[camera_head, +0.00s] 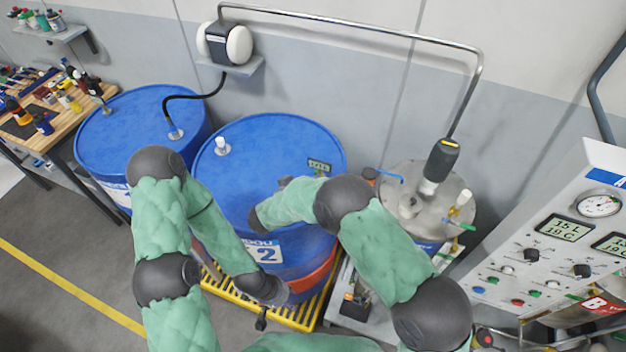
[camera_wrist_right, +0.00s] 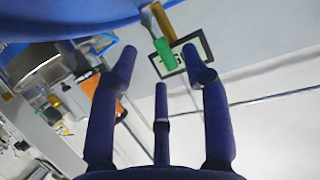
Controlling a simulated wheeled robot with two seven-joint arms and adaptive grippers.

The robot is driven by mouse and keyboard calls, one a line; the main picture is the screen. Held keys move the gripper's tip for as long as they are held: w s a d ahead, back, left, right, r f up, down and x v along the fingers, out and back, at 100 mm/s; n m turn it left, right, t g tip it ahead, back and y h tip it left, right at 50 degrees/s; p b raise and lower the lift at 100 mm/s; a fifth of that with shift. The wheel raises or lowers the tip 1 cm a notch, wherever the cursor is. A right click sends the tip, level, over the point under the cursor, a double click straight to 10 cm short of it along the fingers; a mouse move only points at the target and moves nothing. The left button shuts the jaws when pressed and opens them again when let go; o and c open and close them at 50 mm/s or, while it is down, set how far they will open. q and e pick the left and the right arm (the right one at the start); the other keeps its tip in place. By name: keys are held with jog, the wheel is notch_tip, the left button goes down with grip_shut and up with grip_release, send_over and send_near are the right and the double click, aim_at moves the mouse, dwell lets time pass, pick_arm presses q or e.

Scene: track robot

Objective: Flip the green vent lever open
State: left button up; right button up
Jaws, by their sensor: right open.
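In the right wrist view a green lever (camera_wrist_right: 164,50) on a brass-coloured fitting hangs by the blue surface at the top. It appears beyond the fingertips of my right gripper (camera_wrist_right: 165,75), whose fingers are spread with nothing between them. In the head view my right gripper (camera_head: 262,212) is over blue drum 2 (camera_head: 275,140), largely hidden by its own arm. A green handle (camera_head: 461,226) shows on the steel-topped vessel (camera_head: 410,172); I cannot tell whether it is the same lever. My left gripper (camera_head: 268,292) is low before drum 2, its fingers unclear.
A second blue drum (camera_head: 125,130) stands at left by a cluttered workbench (camera_head: 100,95). A yellow grate (camera_head: 235,298) lies under drum 2. A control panel (camera_head: 545,255) stands at right. A metal pipe (camera_head: 350,27) runs above. A small display (camera_wrist_right: 190,58) is beside the green lever.

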jog(key=shift+v, duration=2.15)
